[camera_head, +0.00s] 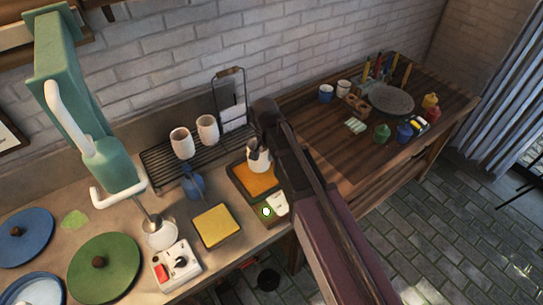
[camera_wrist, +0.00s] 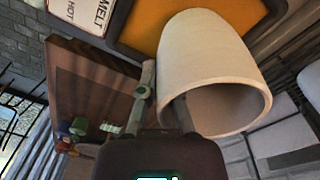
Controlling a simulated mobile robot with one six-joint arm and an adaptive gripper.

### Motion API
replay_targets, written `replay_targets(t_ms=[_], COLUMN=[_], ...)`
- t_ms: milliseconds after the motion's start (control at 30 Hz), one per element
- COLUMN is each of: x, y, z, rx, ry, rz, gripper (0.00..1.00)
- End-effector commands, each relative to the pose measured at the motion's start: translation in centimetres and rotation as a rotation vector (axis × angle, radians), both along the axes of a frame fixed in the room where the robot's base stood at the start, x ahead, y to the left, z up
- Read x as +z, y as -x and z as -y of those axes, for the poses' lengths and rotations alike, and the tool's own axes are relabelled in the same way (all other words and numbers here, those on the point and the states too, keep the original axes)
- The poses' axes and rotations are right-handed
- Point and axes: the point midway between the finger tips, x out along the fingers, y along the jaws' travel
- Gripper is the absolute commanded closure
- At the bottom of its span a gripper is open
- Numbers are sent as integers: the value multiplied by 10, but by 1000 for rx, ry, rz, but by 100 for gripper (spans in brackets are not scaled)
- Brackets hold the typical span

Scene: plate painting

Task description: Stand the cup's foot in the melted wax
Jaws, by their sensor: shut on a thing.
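My gripper (camera_head: 262,140) is shut on the wall of a white cup (camera_head: 259,160). The cup also fills much of the wrist view (camera_wrist: 208,55), with its open mouth toward the camera and its foot turned toward the wax. The melted wax (camera_head: 257,183) is an orange layer in a dark square pan (camera_head: 238,187), seen in the wrist view behind the cup (camera_wrist: 145,27). The cup's foot is over the far part of the wax; I cannot tell whether it touches. The foot itself is hidden in the wrist view. A "MELT HOT" label (camera_wrist: 90,12) is beside the pan.
A wire rack (camera_head: 160,172) with two white cups (camera_head: 181,142) (camera_head: 207,128) stands behind left. A yellow square pad (camera_head: 215,227), a blue item (camera_head: 193,184) and a control box (camera_head: 176,266) are left of the pan. A wooden table (camera_head: 310,140) is at right.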

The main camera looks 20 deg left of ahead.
Motion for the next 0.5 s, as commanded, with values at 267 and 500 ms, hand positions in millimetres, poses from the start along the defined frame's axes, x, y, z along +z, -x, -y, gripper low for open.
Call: replay_targets(t_ms=[267,500], x=[0,5], y=[0,0], z=[0,0], rx=[0,0], ry=[0,0], rz=[0,0], gripper=[100,100])
